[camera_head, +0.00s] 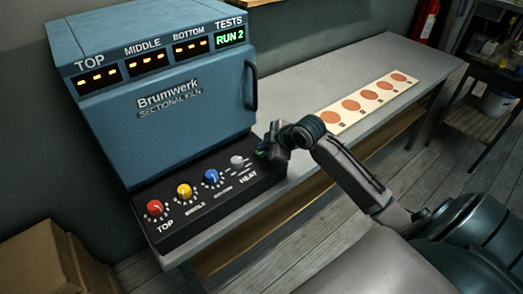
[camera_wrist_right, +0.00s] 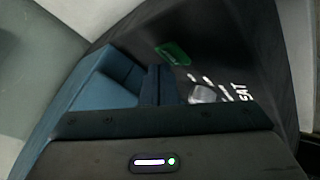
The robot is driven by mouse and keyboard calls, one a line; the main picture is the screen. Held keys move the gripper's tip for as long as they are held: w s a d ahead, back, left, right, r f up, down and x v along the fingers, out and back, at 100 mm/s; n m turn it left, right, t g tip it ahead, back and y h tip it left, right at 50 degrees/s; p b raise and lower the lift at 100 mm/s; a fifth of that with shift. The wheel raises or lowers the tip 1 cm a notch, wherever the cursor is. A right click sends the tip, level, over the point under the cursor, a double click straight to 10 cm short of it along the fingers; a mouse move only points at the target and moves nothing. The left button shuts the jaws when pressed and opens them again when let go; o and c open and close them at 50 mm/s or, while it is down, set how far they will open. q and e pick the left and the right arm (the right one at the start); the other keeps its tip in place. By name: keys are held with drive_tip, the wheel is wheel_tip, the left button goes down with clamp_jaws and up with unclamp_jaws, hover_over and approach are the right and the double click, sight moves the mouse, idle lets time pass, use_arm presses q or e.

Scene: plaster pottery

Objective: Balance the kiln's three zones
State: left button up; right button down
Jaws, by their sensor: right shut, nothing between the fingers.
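The blue kiln (camera_head: 165,95) stands on a grey bench with its door closed. Its TOP (camera_head: 97,77), MIDDLE (camera_head: 148,59) and BOTTOM (camera_head: 191,45) displays show only orange dashes. The front panel carries a red TOP knob (camera_head: 155,208), a yellow MIDDLE knob (camera_head: 184,191), a blue BOTTOM knob (camera_head: 211,177) and a pale HEAT knob (camera_head: 237,161). My right gripper (camera_head: 266,153) is shut and empty at the panel's right end, beside a green button (camera_wrist_right: 172,52). I cannot tell whether they touch. My left gripper is out of view.
A pale strip with several orange discs (camera_head: 371,101) lies on the bench (camera_head: 310,82) right of the kiln. Cardboard boxes (camera_head: 50,255) stand at the lower left. A dark side table with a white bucket (camera_head: 497,104) and a red extinguisher (camera_head: 427,22) are at the right.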

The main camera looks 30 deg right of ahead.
sight(265, 154)
drive_tip(key=shift+r, duration=0.35)
wheel_tip(265, 154, up, 5)
drive_tip(key=p, duration=0.5)
drive_tip(key=shift+r, duration=0.1)
idle(0.7)
